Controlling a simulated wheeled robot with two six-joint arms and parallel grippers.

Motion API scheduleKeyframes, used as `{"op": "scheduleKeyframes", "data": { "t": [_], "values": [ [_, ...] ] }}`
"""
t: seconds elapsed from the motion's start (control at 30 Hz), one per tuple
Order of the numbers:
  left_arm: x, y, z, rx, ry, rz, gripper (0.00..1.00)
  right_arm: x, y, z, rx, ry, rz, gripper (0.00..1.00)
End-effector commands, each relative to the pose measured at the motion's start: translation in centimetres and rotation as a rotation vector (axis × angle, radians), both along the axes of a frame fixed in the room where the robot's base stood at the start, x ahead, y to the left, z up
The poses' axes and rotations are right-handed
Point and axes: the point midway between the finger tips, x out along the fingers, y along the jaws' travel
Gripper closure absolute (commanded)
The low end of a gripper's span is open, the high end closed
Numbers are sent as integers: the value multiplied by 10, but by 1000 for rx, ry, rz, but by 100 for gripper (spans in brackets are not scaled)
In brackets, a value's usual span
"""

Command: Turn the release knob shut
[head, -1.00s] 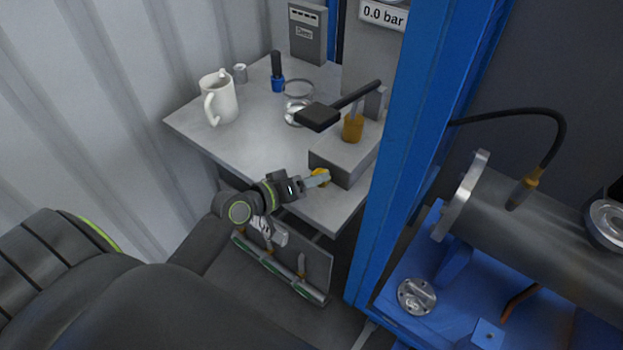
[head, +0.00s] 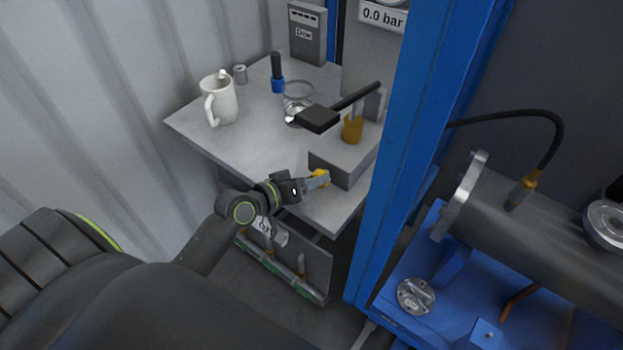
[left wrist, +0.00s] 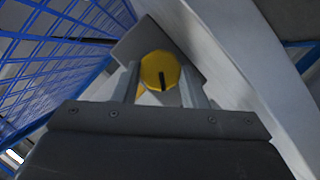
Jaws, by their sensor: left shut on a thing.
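The release knob (head: 319,178) is yellow and sits on the front face of the grey pump block (head: 342,169) on the table. In the left wrist view the round knob (left wrist: 160,71) shows a black mark pointing down in the picture. My left gripper (head: 318,181) is at the knob, its two fingers one on each side, shut on it. The fingers also show in the left wrist view (left wrist: 160,88). They hide part of the knob in the head view. My right gripper is in neither view.
A black pump lever (head: 318,119) extends above the block. A white mug (head: 219,101), a blue-and-black tool (head: 277,75) and a ring (head: 299,90) are on the grey table (head: 240,150). A blue post (head: 400,170) rises right of the block. The gauge sign (head: 383,16) reads 0.0 bar.

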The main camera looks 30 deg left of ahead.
Motion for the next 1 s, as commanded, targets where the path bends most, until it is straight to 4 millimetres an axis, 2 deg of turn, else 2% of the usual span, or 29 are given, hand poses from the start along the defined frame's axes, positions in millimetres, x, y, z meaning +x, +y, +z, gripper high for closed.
{"op": "scheduleKeyframes", "data": {
  "t": [0.5, 1.0],
  "values": [
    [-1, -5, 5, 435, -59, 1, 84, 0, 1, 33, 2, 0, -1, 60],
    [-2, -9, 4, 843, -115, 0, 84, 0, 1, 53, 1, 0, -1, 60]
  ]
}}
